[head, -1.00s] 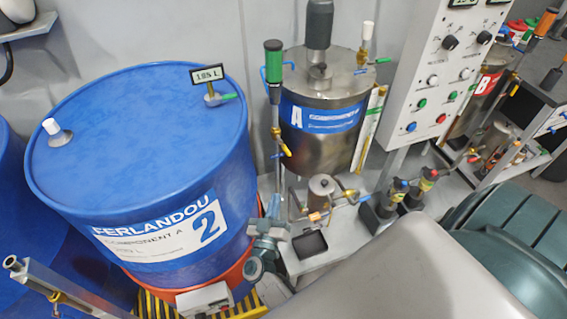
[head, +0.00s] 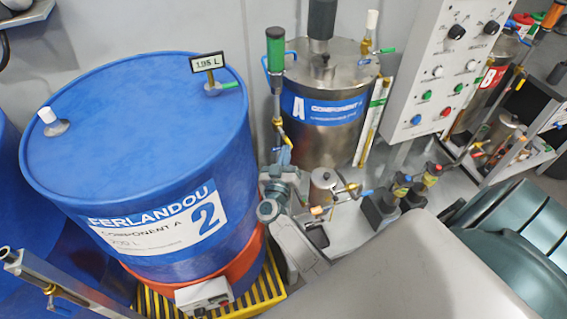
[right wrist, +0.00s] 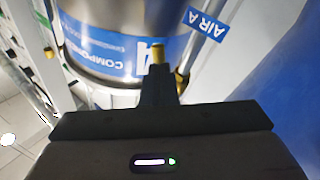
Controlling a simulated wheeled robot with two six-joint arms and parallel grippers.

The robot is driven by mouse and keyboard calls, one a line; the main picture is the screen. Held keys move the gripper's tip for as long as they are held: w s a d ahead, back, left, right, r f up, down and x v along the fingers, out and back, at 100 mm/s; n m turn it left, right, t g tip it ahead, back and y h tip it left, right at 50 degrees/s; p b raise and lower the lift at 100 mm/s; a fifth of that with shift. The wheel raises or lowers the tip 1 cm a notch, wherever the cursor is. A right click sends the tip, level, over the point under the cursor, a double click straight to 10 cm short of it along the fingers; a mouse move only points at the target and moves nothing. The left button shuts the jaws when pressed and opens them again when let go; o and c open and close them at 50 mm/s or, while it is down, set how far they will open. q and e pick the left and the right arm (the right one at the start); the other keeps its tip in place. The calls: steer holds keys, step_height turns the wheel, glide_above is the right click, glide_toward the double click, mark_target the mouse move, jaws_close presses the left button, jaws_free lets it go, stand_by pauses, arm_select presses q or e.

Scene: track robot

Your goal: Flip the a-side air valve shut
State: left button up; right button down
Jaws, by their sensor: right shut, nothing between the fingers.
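The a-side air valve appears to be the small brass fitting (head: 281,131) on the upright pipe below the green handle, left of the steel Component A tank (head: 340,145). In the right wrist view a brass piece (right wrist: 183,52) shows just beyond my fingers, near the blue "AIR A" label (right wrist: 206,24). My right gripper (head: 284,157) is just below the fitting, small and partly merged with the pipe. In the right wrist view its dark fingers (right wrist: 158,72) are together and empty. I cannot tell contact or the lever's exact angle. My left gripper is out of view.
A blue Ferlandou drum (head: 130,140) stands close on the left over a yellow grate (head: 262,292). A control panel (head: 440,75) is at the right. A small metal pot (head: 323,185) and dark pumps (head: 385,205) sit low, right of my arm.

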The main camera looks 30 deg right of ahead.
steer(key=shift+d+r+n+t+p, duration=0.1)
steer(key=shift+d+n+t+p, duration=0.2)
steer(key=shift+n, duration=0.3)
stand_by(0.3)
steer(key=shift+s+d+n, duration=0.1)
steer(key=shift+n, duration=0.2)
steer(key=shift+s+d+r+n+t+y+p, duration=0.15)
steer(key=shift+d+r+n+t+p, duration=0.15)
steer(key=shift+d+n+t+p, duration=0.55)
steer(key=shift+s+d+r+n+t+y+p, duration=0.15)
steer(key=shift+d+r+n+t+p, duration=0.3)
steer(key=shift+n+p, duration=0.7)
steer(key=shift+f, duration=0.15)
